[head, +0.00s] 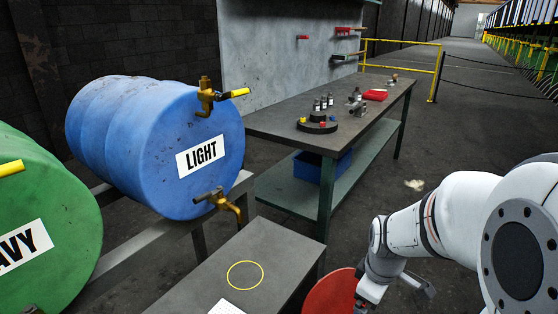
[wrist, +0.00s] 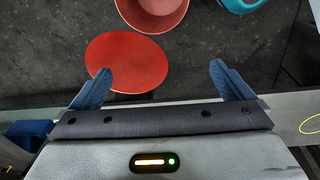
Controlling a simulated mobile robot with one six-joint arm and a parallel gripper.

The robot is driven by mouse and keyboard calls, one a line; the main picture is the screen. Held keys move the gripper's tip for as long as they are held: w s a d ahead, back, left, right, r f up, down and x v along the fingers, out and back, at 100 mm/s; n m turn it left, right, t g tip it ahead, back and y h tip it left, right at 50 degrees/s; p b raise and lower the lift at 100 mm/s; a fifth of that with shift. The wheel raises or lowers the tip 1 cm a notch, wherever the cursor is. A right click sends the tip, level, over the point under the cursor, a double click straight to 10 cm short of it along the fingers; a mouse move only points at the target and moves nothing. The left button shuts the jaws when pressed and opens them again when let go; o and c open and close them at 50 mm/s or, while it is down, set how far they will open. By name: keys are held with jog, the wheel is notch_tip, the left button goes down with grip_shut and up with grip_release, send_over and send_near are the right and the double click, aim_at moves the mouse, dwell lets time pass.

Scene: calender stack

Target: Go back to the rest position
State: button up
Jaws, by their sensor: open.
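My gripper (wrist: 160,88) is open in the wrist view, with its two blue fingers spread wide and nothing between them. It points down over the dark floor, and a red disc (wrist: 126,62) lies below, beyond the left finger. In the head view my arm reaches in from the right, and the gripper end is low near the bottom edge, with its fingers mostly out of sight. The red disc (head: 330,294) shows there just left of my wrist.
A blue LIGHT barrel (head: 150,145) with taps and a green barrel (head: 45,220) lie at left. A grey table with a yellow ring (head: 245,275) stands in front. A workbench (head: 270,125) holds small items. A red bucket (wrist: 152,12) and teal container (wrist: 240,4) are on the floor.

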jog(key=s+a+r+m+p, duration=0.1)
jog(key=s+r+m+p, duration=0.1)
jog(key=r, duration=0.5)
jog(key=s+a+r+m+p, duration=0.2)
jog(key=s+r+m+p, duration=0.1)
jog(key=r, duration=0.4)
jog(key=s+a+r+m+t+p, duration=0.1)
jog(key=s+a+r+m+p, duration=0.1)
jog(key=r+p, duration=0.4)
jog(key=shift+s+r+m, duration=0.7)
jog(key=shift+r+m, duration=0.25)
jog(key=shift+m, duration=0.15)
jog(key=shift+s+r+m, duration=0.2)
jog(key=shift+s+m, duration=0.05)
jog(key=shift+m, duration=0.15)
jog(key=shift+c, duration=0.2)
